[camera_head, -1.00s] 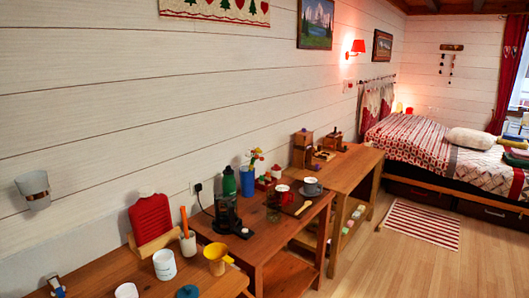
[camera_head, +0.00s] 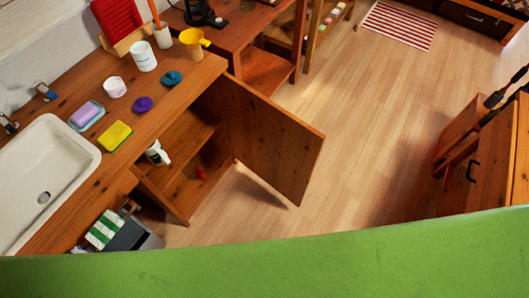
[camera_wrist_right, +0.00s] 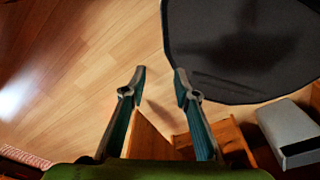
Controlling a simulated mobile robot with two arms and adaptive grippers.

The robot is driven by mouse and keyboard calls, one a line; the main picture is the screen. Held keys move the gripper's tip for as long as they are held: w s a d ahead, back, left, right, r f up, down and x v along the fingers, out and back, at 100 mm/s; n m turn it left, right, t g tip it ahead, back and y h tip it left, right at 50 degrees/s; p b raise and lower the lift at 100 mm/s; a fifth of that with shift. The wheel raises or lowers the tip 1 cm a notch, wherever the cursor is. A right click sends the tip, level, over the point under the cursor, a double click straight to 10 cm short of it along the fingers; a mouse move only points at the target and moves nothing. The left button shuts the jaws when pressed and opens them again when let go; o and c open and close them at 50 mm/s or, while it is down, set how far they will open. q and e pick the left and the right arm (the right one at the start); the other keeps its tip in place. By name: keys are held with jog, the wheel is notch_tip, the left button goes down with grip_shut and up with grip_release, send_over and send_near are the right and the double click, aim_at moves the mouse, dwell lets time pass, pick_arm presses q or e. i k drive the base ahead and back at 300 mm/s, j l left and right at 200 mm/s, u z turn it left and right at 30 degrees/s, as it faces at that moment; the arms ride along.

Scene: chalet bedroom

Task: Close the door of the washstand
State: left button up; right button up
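The washstand (camera_head: 200,85) is at the left of the head view, with a white basin (camera_head: 35,165) in its top. Its wooden door (camera_head: 275,140) stands wide open, swung out over the floor. Inside are a white bottle (camera_head: 157,153) and a small red thing (camera_head: 201,173). In the right wrist view my right gripper (camera_wrist_right: 160,72) is open and empty, its fingertips apart above bare floor. A wooden panel (camera_wrist_right: 150,140) shows low between the fingers; I cannot tell whether it is the door. My left gripper is not in view.
A yellow sponge (camera_head: 115,136), soap dish (camera_head: 86,117) and cups stand on the washstand top. A wooden cabinet (camera_head: 490,170) with a dark handle is at right. Floor between it and the door is clear. A grey box (camera_wrist_right: 285,130) shows in the wrist view.

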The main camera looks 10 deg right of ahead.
aim_at(283, 150)
jog(key=k+u, duration=0.15)
jog(key=u, duration=0.2)
jog(key=k+u, duration=0.1)
jog(key=u, duration=0.2)
jog(key=k+j+u, duration=0.15)
jog(key=u, duration=0.2)
jog(key=l+u, duration=0.8)
jog(key=l, duration=0.15)
jog(key=l+u, duration=0.45)
jog(key=k+l, duration=0.15)
jog(key=l, duration=0.25)
jog(key=k+l, duration=0.1)
jog(key=l, duration=0.35)
jog(key=k+l, duration=0.15)
jog(key=l, duration=0.25)
jog(key=k+l, duration=0.1)
jog(key=l, duration=0.35)
jog(key=k+l, duration=0.15)
jog(key=l, duration=0.25)
jog(key=k+l, duration=0.1)
jog(key=l, duration=0.35)
